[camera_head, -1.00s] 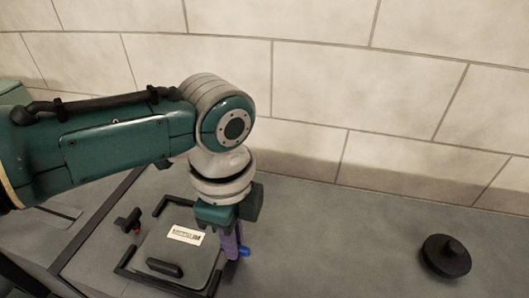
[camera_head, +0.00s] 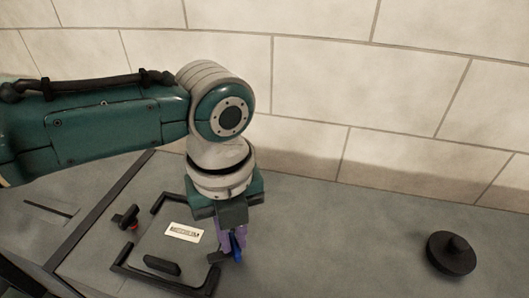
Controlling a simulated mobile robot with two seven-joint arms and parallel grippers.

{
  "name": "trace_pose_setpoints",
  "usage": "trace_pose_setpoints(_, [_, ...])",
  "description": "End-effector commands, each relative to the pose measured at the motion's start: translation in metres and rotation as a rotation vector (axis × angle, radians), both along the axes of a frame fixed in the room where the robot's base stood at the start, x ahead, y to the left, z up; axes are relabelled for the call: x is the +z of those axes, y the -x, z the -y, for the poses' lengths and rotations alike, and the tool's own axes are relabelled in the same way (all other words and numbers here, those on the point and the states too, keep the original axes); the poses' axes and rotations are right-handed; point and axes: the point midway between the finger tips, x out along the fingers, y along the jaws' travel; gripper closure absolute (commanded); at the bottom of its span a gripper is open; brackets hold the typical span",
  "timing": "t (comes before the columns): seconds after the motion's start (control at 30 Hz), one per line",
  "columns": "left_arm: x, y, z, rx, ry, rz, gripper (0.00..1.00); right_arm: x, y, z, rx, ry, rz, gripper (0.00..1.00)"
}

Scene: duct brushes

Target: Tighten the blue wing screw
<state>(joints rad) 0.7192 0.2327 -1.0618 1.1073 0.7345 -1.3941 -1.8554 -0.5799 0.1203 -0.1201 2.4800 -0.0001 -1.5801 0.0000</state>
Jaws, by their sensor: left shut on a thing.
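The blue wing screw (camera_head: 237,247) is at the right side of a grey hatch panel (camera_head: 160,240) with a dark frame. My left gripper (camera_head: 232,250) points down over it from above, its purple fingers shut on the screw. The fingers hide part of the screw, so its exact seating cannot be told. The panel carries a white label (camera_head: 184,232) and a dark handle (camera_head: 162,265). My right gripper is not in view.
A black round knobbed disc (camera_head: 451,254) lies at the right on the grey surface. A dark fitting with a red part (camera_head: 127,217) is left of the panel. A tiled wall (camera_head: 330,100) rises behind. The surface between gripper and disc is clear.

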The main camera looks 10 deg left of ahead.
Motion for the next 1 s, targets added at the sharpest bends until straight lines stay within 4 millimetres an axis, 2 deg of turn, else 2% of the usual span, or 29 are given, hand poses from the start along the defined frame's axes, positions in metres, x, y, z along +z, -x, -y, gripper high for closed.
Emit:
trace_pose_setpoints(0.5, [0.0, 0.0, 0.0, -0.412, 0.0, 0.0, 1.0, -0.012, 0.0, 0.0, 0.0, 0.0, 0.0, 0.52])
trace_pose_setpoints(1.0, [0.0, 0.0, 0.0, -0.539, 0.0, -0.001, 1.0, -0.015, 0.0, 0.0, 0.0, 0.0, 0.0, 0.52])
